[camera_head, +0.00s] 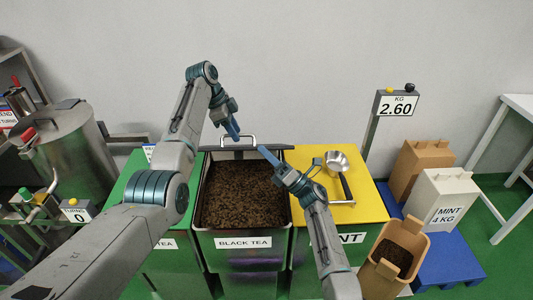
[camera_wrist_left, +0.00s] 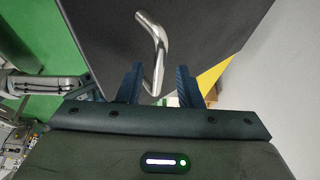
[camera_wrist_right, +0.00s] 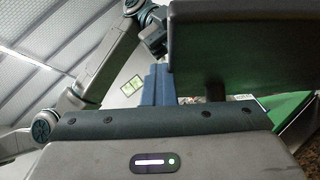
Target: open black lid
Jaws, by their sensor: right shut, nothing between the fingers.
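The black lid (camera_head: 258,152) shows as a thin dark strip, nearly edge-on, at the back of the black tea bin (camera_head: 204,222), whose tea is uncovered. The lid's metal handle (camera_head: 250,138) is on its far side. In the left wrist view the lid (camera_wrist_left: 95,30) is a broad dark panel with the bent handle (camera_wrist_left: 155,38). My left gripper (camera_head: 235,133) is at the handle; its fingers (camera_wrist_left: 159,84) are apart, with part of the handle between them. My right gripper (camera_head: 267,154) is shut and empty at the lid's near side; its fingers also show in the right wrist view (camera_wrist_right: 158,84).
A yellow mint bin top (camera_head: 372,203) holds a metal scoop (camera_head: 337,160) close to the right arm. A scale display (camera_head: 397,104) stands behind it. Boxes (camera_head: 440,195) stand at the right, and a steel drum (camera_head: 80,150) at the left.

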